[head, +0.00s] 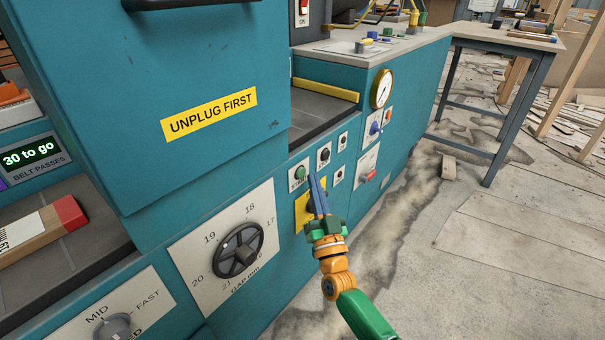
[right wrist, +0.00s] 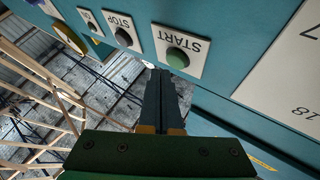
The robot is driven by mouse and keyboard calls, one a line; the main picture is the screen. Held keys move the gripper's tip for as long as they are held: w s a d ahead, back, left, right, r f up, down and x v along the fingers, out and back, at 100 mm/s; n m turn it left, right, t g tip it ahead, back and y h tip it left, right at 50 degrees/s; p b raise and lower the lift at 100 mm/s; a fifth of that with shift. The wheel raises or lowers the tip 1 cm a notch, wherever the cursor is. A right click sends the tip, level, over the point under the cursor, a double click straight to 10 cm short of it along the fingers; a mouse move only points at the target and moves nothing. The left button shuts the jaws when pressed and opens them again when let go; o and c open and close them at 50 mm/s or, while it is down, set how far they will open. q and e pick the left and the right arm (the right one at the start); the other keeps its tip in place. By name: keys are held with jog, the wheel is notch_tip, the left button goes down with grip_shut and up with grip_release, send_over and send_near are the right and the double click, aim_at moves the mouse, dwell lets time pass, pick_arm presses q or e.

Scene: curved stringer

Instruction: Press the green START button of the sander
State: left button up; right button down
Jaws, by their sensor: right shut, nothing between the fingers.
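The sander (head: 250,200) is a big teal machine on the left and middle of the head view. Its green START button (head: 300,173) sits on a small white plate on the front panel. The START button also shows in the right wrist view (right wrist: 177,58), upside down, with the dark STOP button (right wrist: 124,37) beside it. My right gripper (head: 316,182) is shut and empty, its dark fingers pointing at the panel just right of and below the START button. In the right wrist view its fingertips (right wrist: 158,75) are close to the START plate, apparently apart from the button. My left gripper is not in view.
A gap dial (head: 240,250) and a speed knob (head: 116,326) stick out from the panel at lower left. A gauge (head: 381,89) and small switches sit farther right. A metal-legged table (head: 500,42) stands at the back right. The floor right of the sander is mostly open.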

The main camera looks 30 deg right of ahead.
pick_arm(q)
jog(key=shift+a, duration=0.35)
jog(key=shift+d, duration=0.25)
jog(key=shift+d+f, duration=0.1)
pick_arm(e)
jog(key=shift+w, duration=0.15)
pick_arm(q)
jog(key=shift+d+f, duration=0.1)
pick_arm(e)
jog(key=shift+w+a, duration=0.15)
jog(key=shift+w, duration=0.1)
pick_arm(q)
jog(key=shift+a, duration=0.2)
